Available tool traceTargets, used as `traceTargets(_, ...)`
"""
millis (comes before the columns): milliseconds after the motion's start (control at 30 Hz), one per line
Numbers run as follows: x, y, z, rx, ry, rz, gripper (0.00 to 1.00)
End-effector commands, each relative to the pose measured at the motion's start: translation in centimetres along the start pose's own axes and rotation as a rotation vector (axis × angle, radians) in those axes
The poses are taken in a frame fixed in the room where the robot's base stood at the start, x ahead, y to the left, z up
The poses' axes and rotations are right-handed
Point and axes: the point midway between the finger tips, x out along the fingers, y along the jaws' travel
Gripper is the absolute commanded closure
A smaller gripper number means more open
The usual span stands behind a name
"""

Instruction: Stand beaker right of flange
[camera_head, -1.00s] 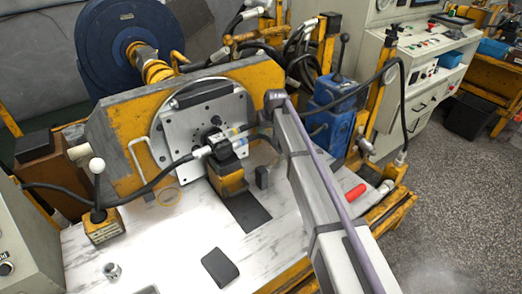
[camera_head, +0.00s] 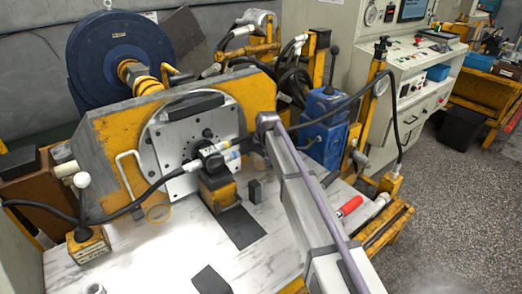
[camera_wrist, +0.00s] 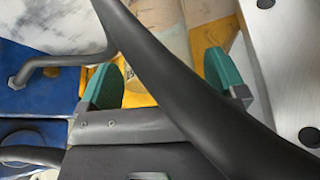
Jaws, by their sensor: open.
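The flange (camera_head: 190,138) is a round grey metal disc behind a square bolted plate, upright on the yellow bracket. A clear, amber-edged round thing (camera_head: 158,213), perhaps the beaker, stands on the white worktop left of the flange's lower edge. Its shape is hard to make out. In the wrist view my gripper (camera_wrist: 163,78) shows two green fingertips set wide apart, open, with nothing clearly held between them. A thick black hose crosses in front of the right finger.
Black hoses (camera_head: 130,205) run to the motor fitting at the flange. A yellow block (camera_head: 218,192), a small black block (camera_head: 255,190) and dark pads (camera_head: 211,280) are on the worktop (camera_head: 150,262). A red-handled tool (camera_head: 349,206) lies right of my arm. A blue unit (camera_head: 325,125) stands behind.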

Motion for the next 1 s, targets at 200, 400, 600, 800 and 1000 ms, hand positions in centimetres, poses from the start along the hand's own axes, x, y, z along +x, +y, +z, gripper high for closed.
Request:
traceTargets(200,-0.2,0.0,-0.1,0.0,0.0,0.0,0.1)
traceTargets(400,-3.2,0.0,-0.4,0.0,0.0,0.0,0.1)
traceTargets(600,-8.8,0.0,-0.5,0.0,0.0,0.0,0.1)
traceTargets(800,-12.4,0.0,-0.3,0.0,0.0,0.0,0.1)
traceTargets(1000,-12.3,0.0,-0.1,0.0,0.0,0.0,0.1)
